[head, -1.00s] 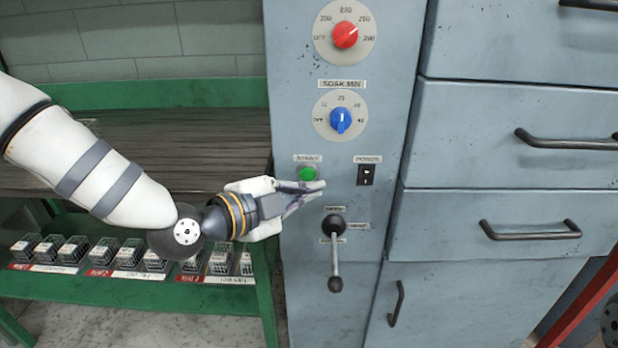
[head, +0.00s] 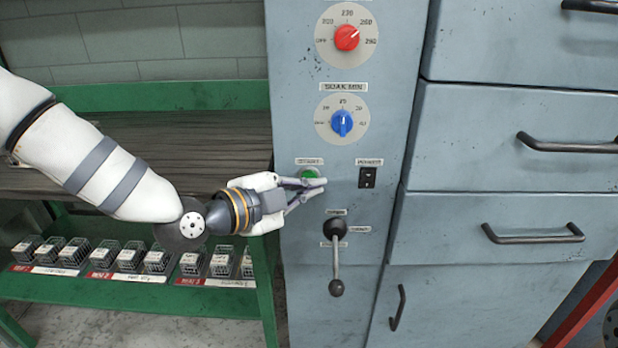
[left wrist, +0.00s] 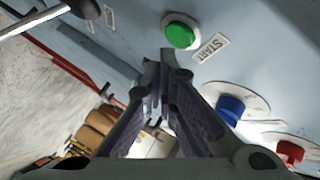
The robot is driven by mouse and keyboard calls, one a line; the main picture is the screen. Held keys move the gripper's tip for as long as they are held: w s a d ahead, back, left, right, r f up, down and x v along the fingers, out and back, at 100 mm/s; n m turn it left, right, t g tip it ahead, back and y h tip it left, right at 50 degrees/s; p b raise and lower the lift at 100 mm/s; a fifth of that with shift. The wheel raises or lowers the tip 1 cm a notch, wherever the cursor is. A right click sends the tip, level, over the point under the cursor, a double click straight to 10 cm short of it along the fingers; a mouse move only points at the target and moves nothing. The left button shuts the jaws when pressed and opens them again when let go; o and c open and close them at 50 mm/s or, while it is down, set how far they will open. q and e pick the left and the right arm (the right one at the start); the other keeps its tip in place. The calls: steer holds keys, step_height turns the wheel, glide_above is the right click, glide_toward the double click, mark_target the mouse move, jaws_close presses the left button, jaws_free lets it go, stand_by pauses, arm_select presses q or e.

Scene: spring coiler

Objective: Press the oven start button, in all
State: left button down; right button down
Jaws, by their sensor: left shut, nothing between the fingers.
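The green start button (head: 309,173) is on the grey-blue oven panel (head: 300,120), under a small START label. It also shows in the left wrist view (left wrist: 181,33), just beyond my fingertips. My left gripper (head: 318,184) is shut and empty. In the head view its fingertips overlap the lower part of the button. In the left wrist view the tips (left wrist: 168,58) appear a little short of the button, and I cannot tell whether they touch. My right gripper is in neither view.
A red knob (head: 347,37) and a blue knob (head: 342,123) sit above the button. A black power switch (head: 367,177) is to its right, and a lever (head: 336,262) hangs below. Drawers with handles stand right. A green bench shelf (head: 150,289) holds several small wire baskets.

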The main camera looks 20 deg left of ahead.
arm_select(q)
steer(key=shift+w, duration=0.1)
stand_by(0.6)
steer(key=shift+w+a, duration=0.1)
steer(key=shift+w, duration=0.2)
steer(key=shift+w+a, duration=0.15)
steer(key=shift+w, duration=0.2)
stand_by(0.7)
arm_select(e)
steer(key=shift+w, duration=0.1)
arm_select(q)
steer(key=shift+s+d+p, duration=0.25)
steer(key=shift+s+p, duration=0.15)
steer(key=shift+s, duration=0.35)
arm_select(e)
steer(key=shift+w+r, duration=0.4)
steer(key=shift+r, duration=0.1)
